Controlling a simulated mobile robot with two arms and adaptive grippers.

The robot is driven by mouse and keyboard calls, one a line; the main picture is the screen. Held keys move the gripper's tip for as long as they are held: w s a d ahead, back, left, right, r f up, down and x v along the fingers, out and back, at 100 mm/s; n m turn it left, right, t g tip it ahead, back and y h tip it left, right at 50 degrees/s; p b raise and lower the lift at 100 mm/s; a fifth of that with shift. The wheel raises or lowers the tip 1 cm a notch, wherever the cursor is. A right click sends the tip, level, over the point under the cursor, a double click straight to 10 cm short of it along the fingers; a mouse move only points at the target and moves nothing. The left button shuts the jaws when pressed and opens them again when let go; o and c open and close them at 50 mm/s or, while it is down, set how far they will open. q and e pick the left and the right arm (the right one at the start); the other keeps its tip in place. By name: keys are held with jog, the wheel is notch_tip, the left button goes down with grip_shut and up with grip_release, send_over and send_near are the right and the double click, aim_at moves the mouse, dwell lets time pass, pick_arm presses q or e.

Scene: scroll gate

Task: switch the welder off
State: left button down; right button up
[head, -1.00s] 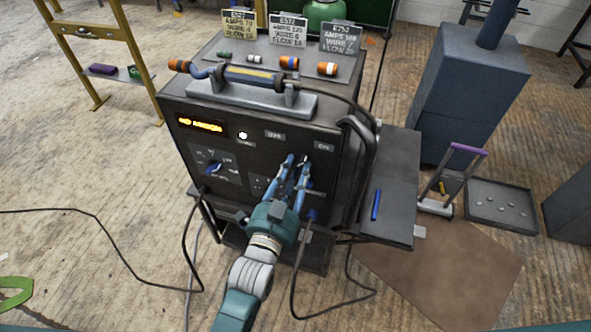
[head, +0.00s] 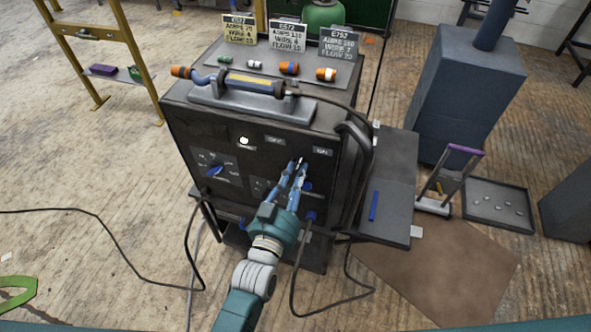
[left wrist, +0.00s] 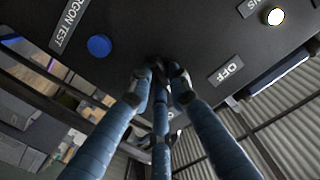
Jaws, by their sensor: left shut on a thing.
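The welder (head: 250,160) is a dark box on a cart in the middle of the head view. Its front has an OFF label (head: 275,141) and an ON label (head: 322,152). My left gripper (head: 298,166) is at the panel just below and between these labels, shut on the power switch, which its fingers mostly hide. In the left wrist view the fingertips (left wrist: 162,72) meet at the dark panel, near the OFF label (left wrist: 227,72). The display area (head: 205,127) is dark. A round lamp (head: 244,141) glows white. My right gripper is not in view.
A blue-pointer dial (head: 215,170) is left of the gripper, and a blue button (left wrist: 99,46) is by the argon test label. A torch (head: 250,82) lies on top. A side shelf (head: 400,190) is at the right. Cables hang in front.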

pick_arm(q)
jog(key=n+p, duration=0.1)
jog(key=n, duration=0.2)
jog(key=n+p, duration=0.1)
jog(key=n, duration=0.3)
jog(key=n+p, duration=0.1)
jog(key=n, duration=0.3)
jog(key=shift+d+r, duration=0.2)
jog(key=shift+r, duration=0.05)
dwell(0.4)
jog(key=c, duration=1.6)
grip_release()
jog(key=shift+s, duration=0.2)
jog(key=v, duration=1.1)
jog(key=shift+s+a, duration=0.2)
jog(key=shift+s, duration=0.15)
